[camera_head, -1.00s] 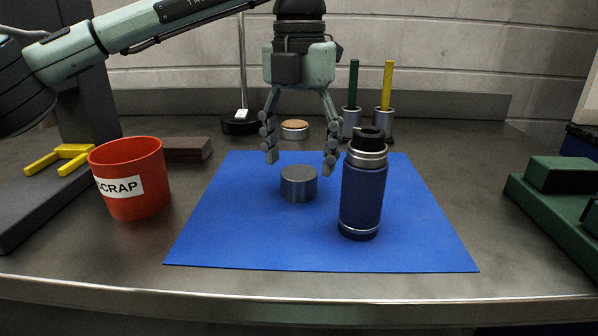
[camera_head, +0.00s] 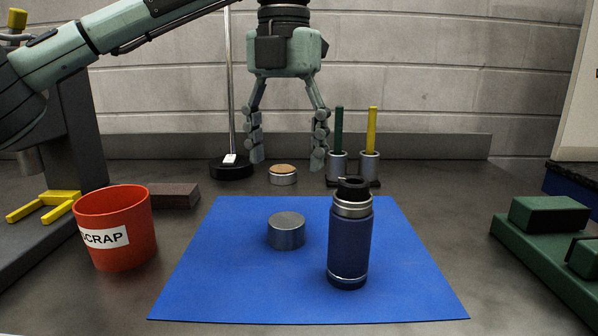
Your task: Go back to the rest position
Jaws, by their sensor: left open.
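My left gripper (camera_head: 287,160) is open and empty. The cylinder stands on the blue mat (camera_head: 210,285), apart from the fingers. A dark blue bottle (camera_head: 349,240) with a steel collar and black top stands upright on the mat, right of the cylinder. My right gripper is out of view.
A red scrap bin (camera_head: 122,240) stands left of the mat, near a dark brown block (camera_head: 174,195) and a yellow fork (camera_head: 45,208). A round-based stand (camera_head: 231,170), a cork-topped tin (camera_head: 283,176) and holders with green (camera_head: 338,130) and yellow (camera_head: 372,130) rods stand behind. A green fixture (camera_head: 550,216) is right.

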